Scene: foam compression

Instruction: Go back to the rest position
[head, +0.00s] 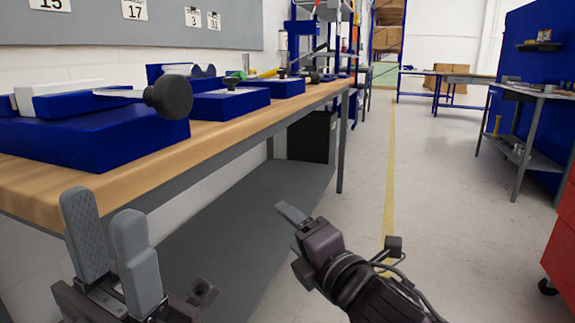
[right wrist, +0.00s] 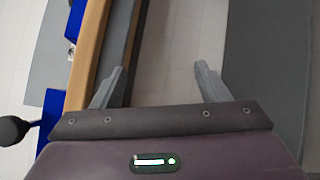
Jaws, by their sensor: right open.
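My left gripper (head: 103,205) is low at the left in the head view, in front of the workbench edge. Its two grey fingers point up with a gap between them and nothing held. A blue fixture (head: 90,140) with a white block (head: 65,92) and a dark round knob (head: 170,97) stands on the bench. Both grippers are apart from it.
The wooden workbench (head: 235,128) runs along the left, with a grey lower shelf (head: 250,215) and a black bin (head: 312,137). More blue fixtures (head: 230,103) stand on it. A red cabinet (head: 562,240) is at the right edge. The floor between is clear.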

